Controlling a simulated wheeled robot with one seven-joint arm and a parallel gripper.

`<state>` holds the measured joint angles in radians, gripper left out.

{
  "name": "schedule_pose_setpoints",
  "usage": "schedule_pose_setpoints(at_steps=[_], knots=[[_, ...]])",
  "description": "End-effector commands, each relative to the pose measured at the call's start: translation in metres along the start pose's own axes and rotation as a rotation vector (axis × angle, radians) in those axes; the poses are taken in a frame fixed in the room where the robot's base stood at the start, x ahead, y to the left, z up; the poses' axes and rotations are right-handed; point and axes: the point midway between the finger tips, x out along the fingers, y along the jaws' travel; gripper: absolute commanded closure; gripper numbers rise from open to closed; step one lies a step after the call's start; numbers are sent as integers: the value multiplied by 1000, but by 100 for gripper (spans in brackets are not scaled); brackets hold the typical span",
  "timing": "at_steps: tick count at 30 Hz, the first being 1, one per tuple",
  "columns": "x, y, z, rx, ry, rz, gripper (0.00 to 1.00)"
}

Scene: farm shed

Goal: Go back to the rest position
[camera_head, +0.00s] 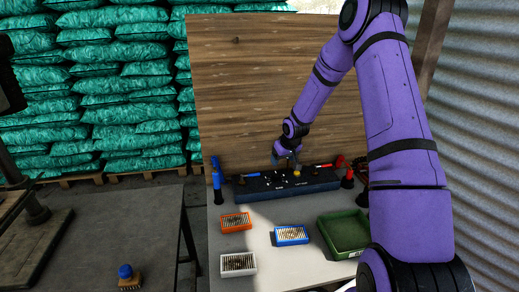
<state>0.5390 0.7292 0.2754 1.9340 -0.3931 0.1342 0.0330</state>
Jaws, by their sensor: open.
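My gripper (286,160) is at the end of my purple arm, over the middle of a long black box (262,187) at the back of the light work table (272,262). It points down and its jaws are open. It looks empty, but it is small in this view. A small yellow-orange thing (297,174) shows just below it at the box's top. I cannot tell whether the gripper touches it or the box.
Blue-handled (216,172) and red-handled (348,172) tools stand at the box's ends. Orange (224,228), blue (280,241) and white (229,273) trays and a green crate (329,238) stand in front. A wooden board (240,90) rises behind. A dark table (120,222) bears a blue-knobbed brush (126,272).

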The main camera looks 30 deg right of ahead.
Motion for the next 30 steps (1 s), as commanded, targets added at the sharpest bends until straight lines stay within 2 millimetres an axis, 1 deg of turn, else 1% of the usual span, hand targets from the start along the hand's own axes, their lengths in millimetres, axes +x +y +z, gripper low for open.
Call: schedule_pose_setpoints(at_steps=[4,6,8,10,11,14,15,19,25,30], knots=[[0,0,0,0,0,0,28],[-3,-1,-1,-2,0,2,28],[-11,-3,-3,-6,1,8,28],[-26,-7,-6,-15,1,18,28],[-35,-10,-8,-19,0,24,28],[-69,-20,-12,-32,-3,46,28],[-84,-25,-12,-37,-4,56,28],[-133,-40,-12,-48,-7,84,28],[-204,-64,-1,-57,-6,118,28],[-260,-86,16,-56,0,136,28]])
